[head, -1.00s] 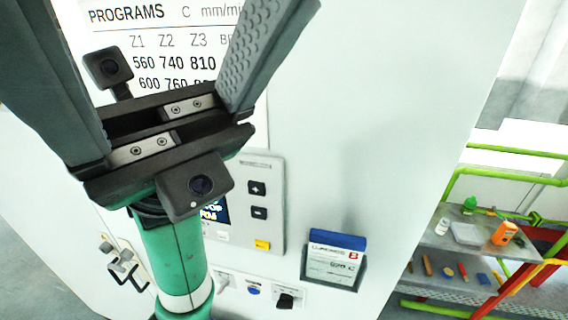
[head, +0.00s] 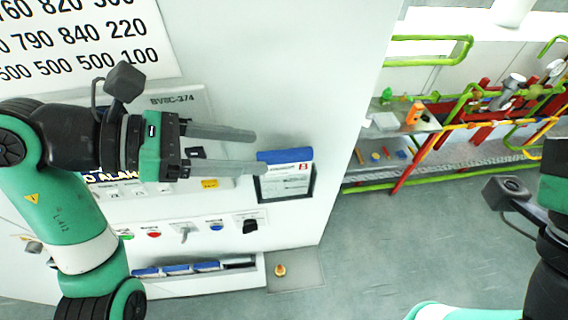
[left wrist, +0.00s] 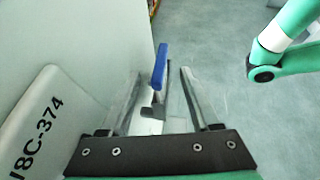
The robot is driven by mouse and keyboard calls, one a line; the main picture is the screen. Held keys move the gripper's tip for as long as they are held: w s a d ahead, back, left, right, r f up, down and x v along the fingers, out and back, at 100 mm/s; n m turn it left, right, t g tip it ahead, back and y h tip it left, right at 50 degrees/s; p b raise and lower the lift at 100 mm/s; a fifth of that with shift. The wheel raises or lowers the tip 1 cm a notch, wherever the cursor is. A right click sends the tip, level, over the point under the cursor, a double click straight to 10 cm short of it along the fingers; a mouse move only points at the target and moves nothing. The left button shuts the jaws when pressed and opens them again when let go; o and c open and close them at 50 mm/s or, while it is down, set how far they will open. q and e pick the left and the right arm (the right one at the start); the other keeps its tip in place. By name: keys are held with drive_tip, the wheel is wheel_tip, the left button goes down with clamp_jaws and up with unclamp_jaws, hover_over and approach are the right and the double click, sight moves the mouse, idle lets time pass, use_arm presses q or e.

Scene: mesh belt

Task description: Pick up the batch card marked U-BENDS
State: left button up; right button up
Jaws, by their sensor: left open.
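A card (head: 285,157) with a blue top band and a white face with a red mark stands in a dark-edged holder (head: 287,195) on the front of the white cabinet. Its printed words are too small to read. My left gripper (head: 258,151) is open, its two fingers pointing right with their tips at the left edge of the card. In the left wrist view the card's blue top (left wrist: 160,66) shows edge-on between the open fingers, near their tips. Of my right arm only part shows at the right edge; its fingers are out of frame.
The cabinet panel has a switch (head: 250,224), buttons and a display behind my left gripper. A low ledge (head: 200,284) holds several blue items. A shelf (head: 385,127) and green, red and yellow pipes stand at right. The floor between is clear.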

sight(278, 153)
use_arm(q)
drive_tip(key=shift+p+x, duration=1.1)
drive_tip(key=shift+x, duration=1.65)
clamp_jaws()
